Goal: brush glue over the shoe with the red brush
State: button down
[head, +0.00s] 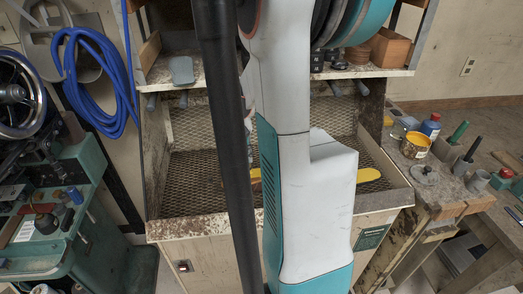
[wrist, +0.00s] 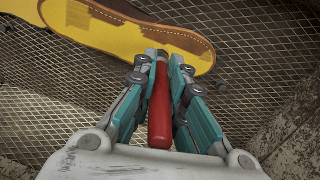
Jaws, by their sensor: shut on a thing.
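My gripper (wrist: 163,66) is shut on the red brush (wrist: 160,118). The brush's red handle lies between the two teal fingers, and its dark front end points at the shoe. The yellow shoe (wrist: 110,32) lies across the top of the wrist view, with a brown strip along it and its left part cut off. The brush end is close to the shoe's near edge; I cannot tell whether it touches. In the head view my own arm hides the gripper, the brush and most of the shoe; a yellow end of the shoe (head: 368,174) shows right of the arm.
The shoe is in a mesh-floored booth (head: 190,178) with side walls and a raised front edge (head: 180,228). A shelf (head: 215,78) crosses above it. A yellow can (head: 415,144), a blue bottle (head: 430,126) and a grey lid (head: 425,173) stand on the right bench.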

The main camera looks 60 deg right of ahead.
jog(key=w+a+f+b, duration=0.2)
jog(key=w+a+f, duration=0.1)
jog(key=w+a, duration=0.3)
jog(key=shift+w, duration=0.65)
jog(key=shift+f, duration=0.2)
jog(key=shift+s+f+b, duration=0.2)
jog(key=shift+f+b, duration=0.1)
jog(key=shift+b, duration=0.1)
jog(key=shift+s+f, duration=0.1)
jog(key=shift+f, duration=0.15)
jog(key=shift+d, duration=0.15)
